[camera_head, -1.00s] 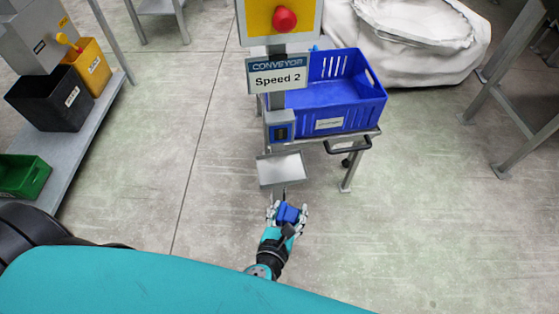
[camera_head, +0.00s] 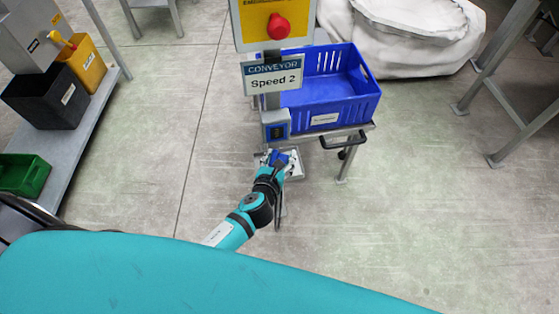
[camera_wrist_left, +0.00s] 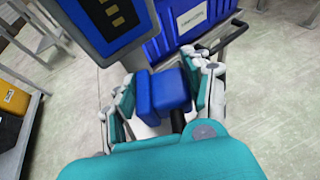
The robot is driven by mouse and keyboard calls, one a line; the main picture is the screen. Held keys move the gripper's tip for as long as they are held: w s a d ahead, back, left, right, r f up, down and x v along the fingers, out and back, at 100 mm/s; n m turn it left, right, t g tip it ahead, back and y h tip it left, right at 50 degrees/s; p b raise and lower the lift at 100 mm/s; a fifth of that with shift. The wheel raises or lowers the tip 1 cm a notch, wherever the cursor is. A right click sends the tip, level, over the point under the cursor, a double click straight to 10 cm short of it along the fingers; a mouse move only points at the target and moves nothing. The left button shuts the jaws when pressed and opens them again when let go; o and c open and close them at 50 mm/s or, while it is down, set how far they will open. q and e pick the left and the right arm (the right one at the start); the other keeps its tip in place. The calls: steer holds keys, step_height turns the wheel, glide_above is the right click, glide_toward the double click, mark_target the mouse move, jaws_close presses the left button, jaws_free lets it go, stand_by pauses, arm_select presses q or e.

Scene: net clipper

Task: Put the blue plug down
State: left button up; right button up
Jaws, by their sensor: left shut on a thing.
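The blue plug (camera_wrist_left: 162,92) is between the fingers of my left gripper (camera_wrist_left: 165,98) in the left wrist view. The gripper is shut on it. In the head view my left gripper (camera_head: 279,163) holds the plug (camera_head: 281,159) over the small grey tray (camera_head: 293,168) on the post, below the blue socket box (camera_head: 276,125). The hand hides much of the tray, so I cannot tell whether the plug touches it. The socket box also shows in the left wrist view (camera_wrist_left: 110,15), just beyond the plug. My right gripper is not in view.
A blue crate (camera_head: 335,104) sits on a wheeled cart right of the post. The post carries a Speed 2 sign (camera_head: 274,83) and a red button (camera_head: 278,27). A shelf at left holds black, yellow and green bins. Floor on the right is open.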

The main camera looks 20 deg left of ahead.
arm_select(q)
steer(key=shift+w+a, duration=0.15)
steer(key=shift+w, duration=0.15)
steer(key=shift+f, duration=0.25)
steer(key=shift+f+b, duration=0.9)
steer(key=shift+f, duration=0.6)
steer(key=shift+f, duration=0.3)
steer(key=o, duration=1.2)
steer(key=shift+c, duration=0.2)
steer(key=shift+r, duration=0.1)
